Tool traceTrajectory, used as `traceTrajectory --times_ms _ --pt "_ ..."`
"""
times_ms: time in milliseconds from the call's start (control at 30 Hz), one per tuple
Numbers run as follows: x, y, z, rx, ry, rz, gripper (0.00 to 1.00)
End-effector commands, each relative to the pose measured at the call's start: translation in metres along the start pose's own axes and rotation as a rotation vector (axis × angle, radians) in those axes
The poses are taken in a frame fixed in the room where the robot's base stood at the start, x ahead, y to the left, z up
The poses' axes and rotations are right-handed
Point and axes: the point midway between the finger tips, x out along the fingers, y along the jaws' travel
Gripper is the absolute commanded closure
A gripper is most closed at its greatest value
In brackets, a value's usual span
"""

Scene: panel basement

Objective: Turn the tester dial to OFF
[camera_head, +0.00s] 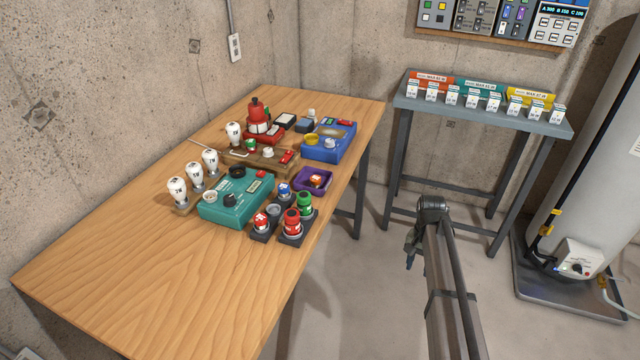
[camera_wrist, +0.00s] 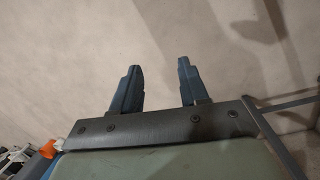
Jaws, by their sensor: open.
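A teal box (camera_head: 222,213) with dark round knobs and a small display sits on the wooden table. Behind it, a blue box (camera_head: 318,153) has a yellow round part, a pale knob and a small display. I cannot tell which of the two is the tester, and the dial markings are too small to read. My gripper (camera_wrist: 158,66) is open and empty in the wrist view, with bare floor beyond its fingers. In the head view my arm is right of the table, away from both boxes.
The wooden table (camera_head: 130,290) has free room at its front. White bulb-like pieces (camera_head: 178,190), a red-topped device (camera_head: 258,118) and button blocks (camera_head: 291,226) crowd the boxes. A grey bench (camera_head: 470,115) with small tagged items and a pale tank (camera_head: 600,170) stand right.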

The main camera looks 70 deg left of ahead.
Motion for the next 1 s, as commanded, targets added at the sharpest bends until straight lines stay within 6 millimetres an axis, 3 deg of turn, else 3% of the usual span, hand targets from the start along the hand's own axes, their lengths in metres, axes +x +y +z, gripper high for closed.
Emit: traceTrajectory --times_ms 33,233,467,600,800,1000 --pt "-0.026 -0.031 -0.003 -0.023 0.019 -0.002 0.56" --pt "-0.116 -0.131 0.015 -0.087 0.075 -0.01 0.56" --pt "-0.217 -0.237 0.064 -0.163 0.13 -0.027 0.56" --pt "-0.268 -0.296 0.109 -0.22 0.15 -0.038 0.56" --pt "-0.318 -0.37 0.19 -0.325 0.159 -0.048 0.56" --pt "-0.353 -0.419 0.261 -0.41 0.16 -0.053 0.56"
